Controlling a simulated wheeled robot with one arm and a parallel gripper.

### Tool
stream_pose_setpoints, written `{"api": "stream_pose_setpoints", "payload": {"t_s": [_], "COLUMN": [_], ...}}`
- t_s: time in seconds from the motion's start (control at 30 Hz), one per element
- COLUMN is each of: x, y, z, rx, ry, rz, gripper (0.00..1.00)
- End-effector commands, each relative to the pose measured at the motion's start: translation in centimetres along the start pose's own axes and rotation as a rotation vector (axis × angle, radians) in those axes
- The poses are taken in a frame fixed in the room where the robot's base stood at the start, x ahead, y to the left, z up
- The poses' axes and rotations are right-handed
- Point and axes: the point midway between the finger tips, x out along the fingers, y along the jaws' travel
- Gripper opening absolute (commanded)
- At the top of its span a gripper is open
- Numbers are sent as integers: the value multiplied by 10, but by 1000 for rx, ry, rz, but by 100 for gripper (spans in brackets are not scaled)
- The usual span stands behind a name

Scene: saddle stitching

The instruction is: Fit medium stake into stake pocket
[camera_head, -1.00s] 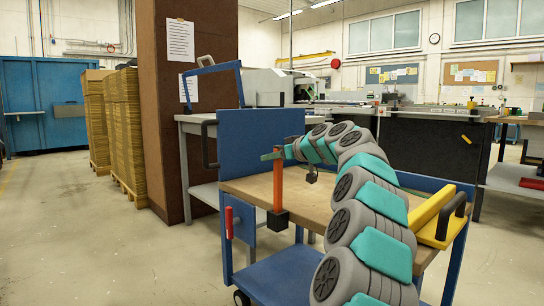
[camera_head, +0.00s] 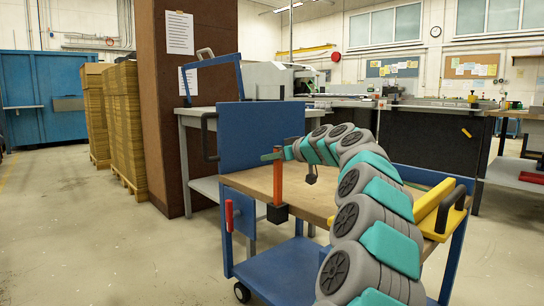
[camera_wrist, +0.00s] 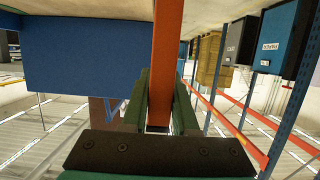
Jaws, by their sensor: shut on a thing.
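The medium stake is an orange upright bar (camera_head: 278,182) at the front-left edge of the cart's wooden top. My gripper (camera_head: 272,156) is shut on it near its top. In the wrist view, the orange stake (camera_wrist: 168,55) runs between the dark green fingers of my gripper (camera_wrist: 160,100). A black block, which looks like the stake pocket (camera_head: 277,212), sits at the cart edge. The lower end of the stake meets this block. I cannot tell how deep it sits. The wrist view does not clearly show the pocket.
The blue cart has a wooden top (camera_head: 322,203), an upright blue panel (camera_head: 258,138) behind, and a lower shelf (camera_head: 284,272). A red handle (camera_head: 229,215) stands at its left side. A yellow piece with a black handle (camera_head: 432,207) is at the right. Floor on the left is clear.

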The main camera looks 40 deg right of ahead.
Motion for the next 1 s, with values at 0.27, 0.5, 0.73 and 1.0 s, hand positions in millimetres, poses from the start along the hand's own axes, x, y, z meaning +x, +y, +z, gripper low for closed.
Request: {"api": "stream_pose_setpoints", "payload": {"t_s": [0.27, 0.5, 0.73, 1.0], "x": [1, 2, 3, 3], "y": [0, 0, 0, 0], "z": [5, 9, 10, 10], "rx": [-1, -2, -1, -1], "ry": [2, 1, 0, -1], "rz": [1, 1, 0, 0], "gripper": [0, 29, 55, 62]}}
